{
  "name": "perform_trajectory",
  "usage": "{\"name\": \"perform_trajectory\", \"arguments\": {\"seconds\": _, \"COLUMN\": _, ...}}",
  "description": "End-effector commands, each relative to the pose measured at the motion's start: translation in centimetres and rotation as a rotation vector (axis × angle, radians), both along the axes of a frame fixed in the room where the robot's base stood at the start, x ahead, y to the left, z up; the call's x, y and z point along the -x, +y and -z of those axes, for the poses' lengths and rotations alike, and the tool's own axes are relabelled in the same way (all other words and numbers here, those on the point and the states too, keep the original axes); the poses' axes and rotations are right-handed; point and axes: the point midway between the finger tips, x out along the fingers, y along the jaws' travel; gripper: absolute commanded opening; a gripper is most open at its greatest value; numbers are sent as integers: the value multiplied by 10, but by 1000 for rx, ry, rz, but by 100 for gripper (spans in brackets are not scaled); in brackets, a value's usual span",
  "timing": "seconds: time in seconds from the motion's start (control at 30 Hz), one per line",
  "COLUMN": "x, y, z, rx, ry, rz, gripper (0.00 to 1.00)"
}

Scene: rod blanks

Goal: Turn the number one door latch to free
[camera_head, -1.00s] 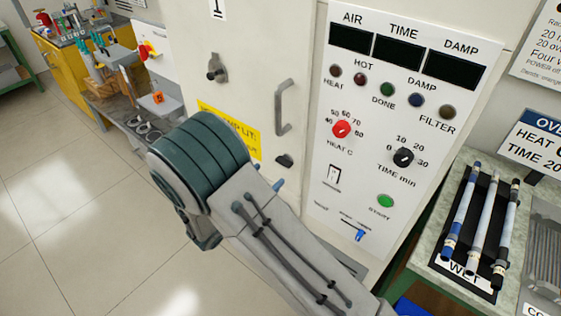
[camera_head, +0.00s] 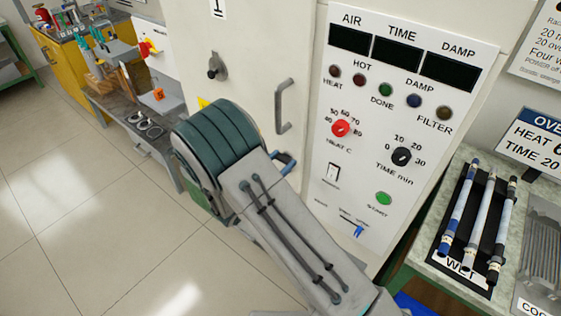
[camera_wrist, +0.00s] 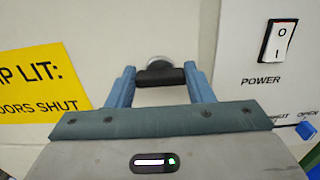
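The oven door's number plate "1" (camera_head: 217,7) is at the top of the head view. In the wrist view a short dark latch bar (camera_wrist: 161,77) lies roughly level in front of a round grey mount (camera_wrist: 181,62). My gripper's (camera_wrist: 160,75) two blue fingers stand at either end of the bar, which fills the gap between them. Whether they press on it cannot be told. In the head view my gripper (camera_head: 285,160) is at the door below the handle. My arm's wrist hides most of it, and the latch there too.
A grey door handle (camera_head: 284,106) stands out just above my gripper. A knob on a plate (camera_head: 214,68) is at upper left. The control panel (camera_head: 325,205) is close on the right. A rack of rods (camera_head: 440,262) is further right. Floor at left is clear.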

Motion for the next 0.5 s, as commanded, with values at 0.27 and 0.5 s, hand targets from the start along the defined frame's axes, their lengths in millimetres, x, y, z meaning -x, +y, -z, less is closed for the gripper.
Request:
{"name": "perform_trajectory", "arguments": {"seconds": 0.27, "x": 0, "y": 0, "z": 2, "rx": -21, "ry": -17, "rz": -1, "gripper": 24}}
{"name": "perform_trajectory", "arguments": {"seconds": 0.5, "x": 0, "y": 0, "z": 5, "rx": -117, "ry": -92, "rz": -1, "gripper": 24}}
